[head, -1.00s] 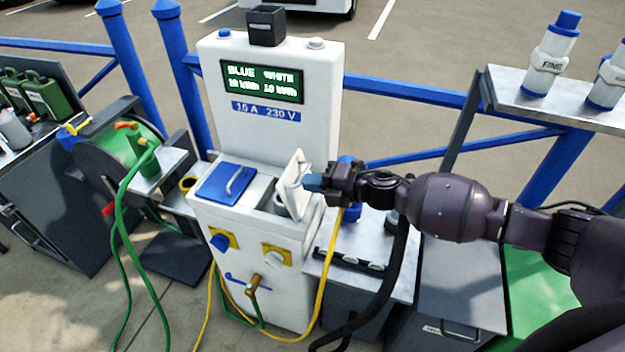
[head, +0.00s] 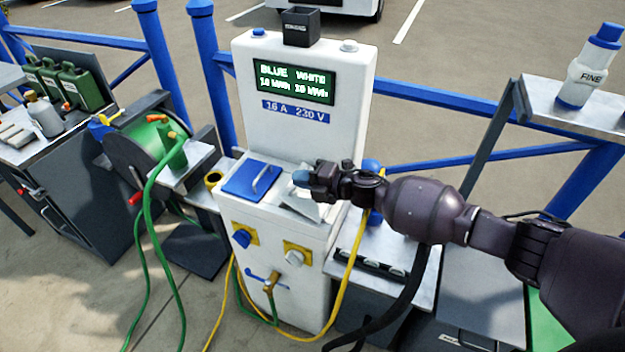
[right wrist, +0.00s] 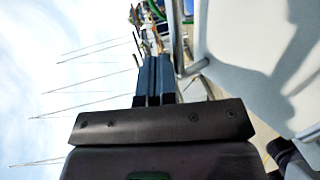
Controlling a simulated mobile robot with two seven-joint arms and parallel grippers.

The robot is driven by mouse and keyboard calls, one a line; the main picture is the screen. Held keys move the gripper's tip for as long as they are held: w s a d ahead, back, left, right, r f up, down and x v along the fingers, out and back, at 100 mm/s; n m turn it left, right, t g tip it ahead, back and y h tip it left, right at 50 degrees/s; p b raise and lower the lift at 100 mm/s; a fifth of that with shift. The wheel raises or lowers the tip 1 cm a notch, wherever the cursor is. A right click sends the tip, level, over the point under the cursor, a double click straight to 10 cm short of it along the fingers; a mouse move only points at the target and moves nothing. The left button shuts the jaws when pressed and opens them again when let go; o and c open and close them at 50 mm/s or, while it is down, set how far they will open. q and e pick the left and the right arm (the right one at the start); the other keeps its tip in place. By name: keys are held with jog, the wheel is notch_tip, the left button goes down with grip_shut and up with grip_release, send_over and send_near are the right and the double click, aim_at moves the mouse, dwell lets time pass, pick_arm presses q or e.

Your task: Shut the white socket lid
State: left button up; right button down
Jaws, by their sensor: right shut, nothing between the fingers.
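The white service pedestal (head: 306,115) stands in the middle of the head view. Its blue lid (head: 252,181) lies flat on the left of the ledge. The white lid (head: 297,208) is on the right of the ledge, low and sloped; my gripper hides its upper part, and I cannot tell whether it is fully down. My right gripper (head: 301,179) is shut and empty, its tips just above or against the white lid. In the right wrist view, its two fingers (right wrist: 153,80) lie together. My left gripper is not in view.
A blue plug (head: 242,238) and a white plug (head: 296,254) sit on the pedestal's front above a brass tap (head: 294,257). A yellow cable (head: 346,290) hangs beside it.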

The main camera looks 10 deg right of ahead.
jog(key=shift+w+a+f+b, duration=0.3)
jog(key=shift+a+f, duration=0.1)
jog(key=shift+f, duration=0.1)
jog(key=shift+w+a+f+b, duration=0.2)
jog(key=shift+a+f+b, duration=0.05)
jog(key=shift+a+f, duration=0.2)
jog(key=shift+w+a+f+b, duration=0.4)
jog(key=shift+f+b, duration=0.1)
jog(key=shift+f, duration=0.15)
